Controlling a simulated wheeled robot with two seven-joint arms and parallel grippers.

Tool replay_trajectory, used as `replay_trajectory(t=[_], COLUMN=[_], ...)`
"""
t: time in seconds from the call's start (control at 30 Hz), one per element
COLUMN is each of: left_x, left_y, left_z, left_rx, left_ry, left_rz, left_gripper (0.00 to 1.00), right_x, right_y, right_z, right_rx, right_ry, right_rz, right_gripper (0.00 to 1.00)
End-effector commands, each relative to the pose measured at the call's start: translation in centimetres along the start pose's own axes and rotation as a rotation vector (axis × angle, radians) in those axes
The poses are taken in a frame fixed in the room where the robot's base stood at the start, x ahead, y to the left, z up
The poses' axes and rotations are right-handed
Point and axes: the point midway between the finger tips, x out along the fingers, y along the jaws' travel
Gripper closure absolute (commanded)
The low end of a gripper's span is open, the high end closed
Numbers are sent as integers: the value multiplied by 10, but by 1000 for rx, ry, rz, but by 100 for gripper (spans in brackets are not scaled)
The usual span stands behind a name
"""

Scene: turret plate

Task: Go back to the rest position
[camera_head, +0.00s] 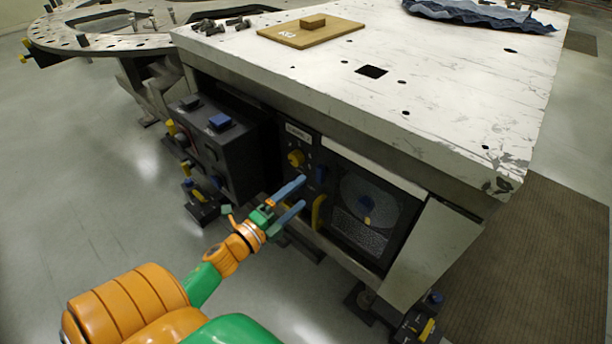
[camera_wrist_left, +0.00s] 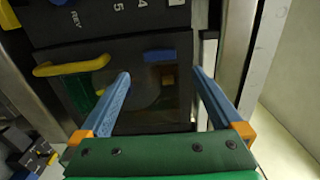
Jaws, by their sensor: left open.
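My left gripper (camera_head: 291,198) reaches in from the lower left in the head view. Its two blue fingers are apart and empty, close to the dark control panel (camera_head: 312,155) under the white table. In the left wrist view the open fingers (camera_wrist_left: 160,95) point at the dark panel door (camera_wrist_left: 150,62), with a yellow handle (camera_wrist_left: 72,66) to their left. Whether the fingers touch the panel cannot be told. The yellow handle also shows in the head view (camera_head: 318,213). My right gripper is in neither view.
The white table (camera_head: 440,85) overhangs the panel. A grey box (camera_head: 215,145) with a blue top part stands left of the panel. A wooden board (camera_head: 290,36) with a small block and a blue cloth (camera_head: 480,12) lie on the table. Open floor (camera_head: 80,200) lies to the left.

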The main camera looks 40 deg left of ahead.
Motion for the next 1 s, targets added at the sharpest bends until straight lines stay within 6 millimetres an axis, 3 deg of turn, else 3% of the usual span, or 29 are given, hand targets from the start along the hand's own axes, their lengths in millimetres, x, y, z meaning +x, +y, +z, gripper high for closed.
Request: replay_trajectory(t=[0.37, 0.43, 0.47, 0.57, 0.6, 0.7, 0.73, 0.83, 1.0], left_x=[0, -2, -4, -24, -40, -90, -107, -164, -259], left_y=[1, 15, 29, 109, 148, 233, 253, 304, 352], left_z=[0, 2, 3, 1, -5, -31, -40, -71, -120], left_rx=[-3, -52, -97, -356, -480, -743, -805, -965, -1121], left_ry=[-2, -22, -42, -162, -228, -403, -454, -620, -899], left_rz=[2, 36, 70, 261, 359, 591, 654, 840, 1103], left_gripper=[0, 0, 0, 0, 0, 0, 0, 0, 0], right_x=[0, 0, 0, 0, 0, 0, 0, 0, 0], right_y=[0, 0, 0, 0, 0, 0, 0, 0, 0], right_z=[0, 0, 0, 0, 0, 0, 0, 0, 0], right_rx=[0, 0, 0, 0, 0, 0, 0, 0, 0], right_ry=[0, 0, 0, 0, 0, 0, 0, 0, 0], right_rz=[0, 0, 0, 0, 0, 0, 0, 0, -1], right_gripper=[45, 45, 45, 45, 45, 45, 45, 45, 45])
